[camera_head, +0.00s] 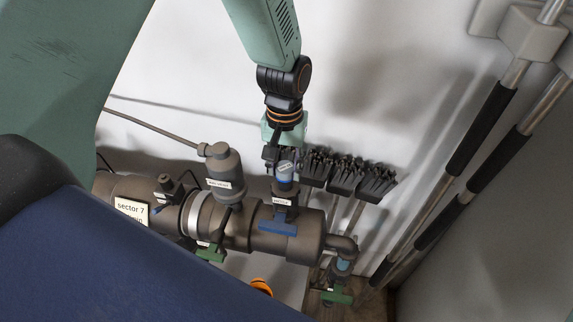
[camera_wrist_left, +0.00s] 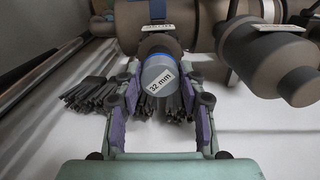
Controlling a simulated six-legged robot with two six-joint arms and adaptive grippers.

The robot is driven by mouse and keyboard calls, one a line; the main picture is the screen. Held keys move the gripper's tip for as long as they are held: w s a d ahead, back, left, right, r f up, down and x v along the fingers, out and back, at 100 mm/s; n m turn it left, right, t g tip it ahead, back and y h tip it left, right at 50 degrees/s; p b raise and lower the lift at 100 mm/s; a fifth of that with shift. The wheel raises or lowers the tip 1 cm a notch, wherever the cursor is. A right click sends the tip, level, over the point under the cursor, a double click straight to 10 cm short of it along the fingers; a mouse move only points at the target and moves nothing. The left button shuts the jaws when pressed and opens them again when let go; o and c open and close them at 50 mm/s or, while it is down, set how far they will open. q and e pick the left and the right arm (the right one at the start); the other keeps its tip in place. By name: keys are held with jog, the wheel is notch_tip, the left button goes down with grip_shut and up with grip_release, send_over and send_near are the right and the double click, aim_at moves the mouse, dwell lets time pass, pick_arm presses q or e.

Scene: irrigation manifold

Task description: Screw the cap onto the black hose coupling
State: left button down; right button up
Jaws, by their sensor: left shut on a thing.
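The grey cap (camera_head: 285,170), marked "32 mm", sits at the top of the dark hose coupling (camera_head: 284,192), which stands up from the thick pipe. In the left wrist view the cap (camera_wrist_left: 160,76) is end-on, with a blue ring at its far edge and the coupling (camera_wrist_left: 160,43) right behind it. My left gripper (camera_head: 284,164) reaches down from above and is shut on the cap, one purple-padded finger on each side in the left wrist view (camera_wrist_left: 161,84). I cannot tell whether the threads are engaged. My right gripper is out of view.
The brown manifold pipe (camera_head: 262,243) runs across with a blue saddle (camera_head: 277,224). A grey-brown valve (camera_head: 223,172) stands close left of the coupling. Black brush heads (camera_head: 345,176) hang close right. Dark-gripped poles (camera_head: 484,130) stand farther right. The white wall is behind.

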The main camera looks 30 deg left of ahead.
pick_arm(q)
jog(key=shift+s+m, duration=0.1)
jog(key=shift+m, duration=0.2)
jog(key=m, duration=0.4)
jog(key=shift+w+a+m, duration=0.15)
jog(key=shift+w+m, duration=0.05)
jog(key=shift+m, duration=0.1)
jog(key=c, duration=1.1)
grip_release()
jog(key=shift+c, duration=0.2)
jog(key=o, duration=0.4)
jog(key=shift+a, duration=0.15)
jog(key=shift+o, duration=0.5)
